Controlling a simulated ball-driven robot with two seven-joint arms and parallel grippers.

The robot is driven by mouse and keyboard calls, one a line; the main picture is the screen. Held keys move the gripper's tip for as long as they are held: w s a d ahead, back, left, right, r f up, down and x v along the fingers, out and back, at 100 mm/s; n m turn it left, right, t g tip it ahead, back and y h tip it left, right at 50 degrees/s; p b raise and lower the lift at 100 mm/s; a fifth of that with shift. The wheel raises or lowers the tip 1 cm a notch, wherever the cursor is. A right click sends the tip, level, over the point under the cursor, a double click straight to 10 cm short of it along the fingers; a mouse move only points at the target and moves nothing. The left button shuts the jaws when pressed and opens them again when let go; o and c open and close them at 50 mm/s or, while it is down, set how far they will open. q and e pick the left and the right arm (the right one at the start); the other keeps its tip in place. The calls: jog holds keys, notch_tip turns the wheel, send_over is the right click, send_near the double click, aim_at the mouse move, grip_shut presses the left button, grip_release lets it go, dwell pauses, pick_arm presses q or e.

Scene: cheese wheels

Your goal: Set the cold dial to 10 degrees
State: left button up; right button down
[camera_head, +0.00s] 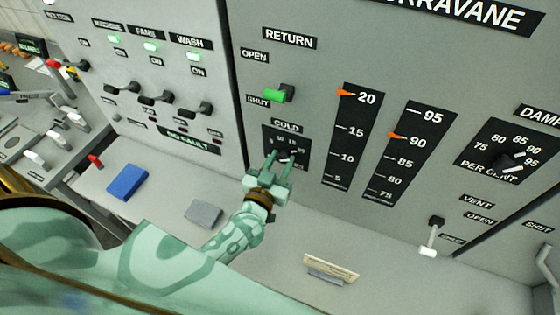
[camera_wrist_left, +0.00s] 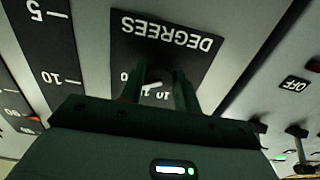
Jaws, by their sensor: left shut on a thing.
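The cold dial (camera_head: 298,155) is a black square plate under the COLD label on the grey panel, with small white numbers along its top. My left gripper (camera_head: 279,160) is at the dial with its two fingers shut on the dial's knob. The fingers hide part of the scale, so I cannot tell the exact setting. My right gripper is not in view.
A temperature scale (camera_head: 352,135) with an orange marker near 20 stands right of the dial. A blue block (camera_head: 127,182) and a grey block (camera_head: 203,214) lie on the ledge below.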

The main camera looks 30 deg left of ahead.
pick_arm(q)
jog(key=n+p, duration=0.1)
jog(key=n, duration=0.2)
jog(key=shift+r+n, duration=0.1)
jog(key=shift+n, duration=0.2)
jog(key=n+p, duration=0.1)
jog(key=n, duration=0.2)
jog(key=shift+d+n, duration=0.1)
jog(key=shift+n, duration=0.2)
jog(key=n, duration=0.4)
jog(key=shift+n+p, duration=0.3)
jog(key=shift+p, duration=0.05)
jog(key=shift+n, duration=1.9)
jog(key=o, duration=0.9)
jog(key=shift+o, duration=0.2)
